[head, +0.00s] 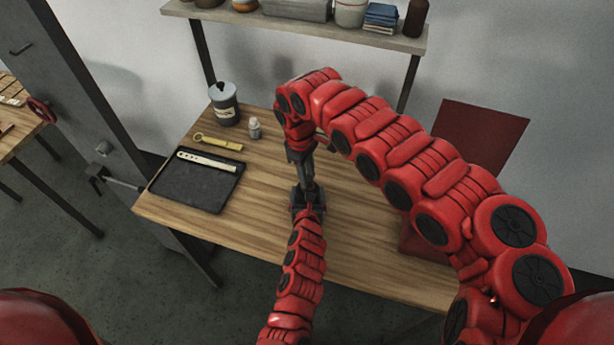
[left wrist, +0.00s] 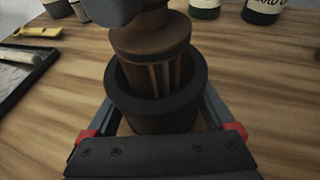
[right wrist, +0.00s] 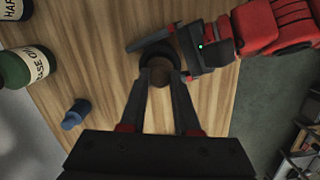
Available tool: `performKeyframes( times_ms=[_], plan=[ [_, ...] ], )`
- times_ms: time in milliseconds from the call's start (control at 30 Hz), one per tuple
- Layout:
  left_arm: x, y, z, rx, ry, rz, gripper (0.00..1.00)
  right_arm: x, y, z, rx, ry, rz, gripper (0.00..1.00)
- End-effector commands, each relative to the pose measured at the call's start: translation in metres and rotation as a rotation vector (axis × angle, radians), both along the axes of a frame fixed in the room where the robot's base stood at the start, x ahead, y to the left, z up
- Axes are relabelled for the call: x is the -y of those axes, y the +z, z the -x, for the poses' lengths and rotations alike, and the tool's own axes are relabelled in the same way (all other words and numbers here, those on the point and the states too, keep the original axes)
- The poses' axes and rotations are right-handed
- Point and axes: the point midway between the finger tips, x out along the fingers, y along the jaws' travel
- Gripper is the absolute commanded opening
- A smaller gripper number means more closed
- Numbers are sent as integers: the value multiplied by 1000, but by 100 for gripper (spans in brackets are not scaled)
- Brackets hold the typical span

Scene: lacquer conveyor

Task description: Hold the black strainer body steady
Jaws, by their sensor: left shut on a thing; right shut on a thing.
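The black strainer body (left wrist: 135,108) is an upright round cup with a thick dark rim in the left wrist view. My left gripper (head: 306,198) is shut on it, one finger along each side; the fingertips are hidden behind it. A brown ribbed part (left wrist: 160,78) sits partly inside the rim. My right gripper (head: 301,160) comes from above and is shut on the top of this brown part, which also shows between its fingers in the right wrist view (right wrist: 160,78). In the head view the grippers mostly hide both parts.
A dark tray (head: 190,192) with a pale strip (head: 208,160) lies on the left of the wooden table (head: 240,222). Behind it are a brass tool (head: 215,142), a grey jar (head: 224,106) and a small bottle (head: 254,129). A shelf (head: 300,28) stands at the back.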

Motion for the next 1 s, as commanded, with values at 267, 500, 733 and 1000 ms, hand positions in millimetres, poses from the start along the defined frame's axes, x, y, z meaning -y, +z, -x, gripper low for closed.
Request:
performKeyframes(
  times_ms=[267, 500, 733, 1000],
  plan=[
    [0, -1, 0, -2, 0, 0, 12, -1, 13, -1, 5, 0, -2, 0],
    [0, -1, 1, -2, 0, 0, 12, -1, 23, -1, 4, 1, -3, 0],
    [0, -1, 1, -2, 0, 0, 12, -1, 33, 0, 2, 1, -1, 0],
    [0, -1, 1, -3, 0, 0, 12, -1, 45, -1, 2, 0, -2, 0]
  ],
)
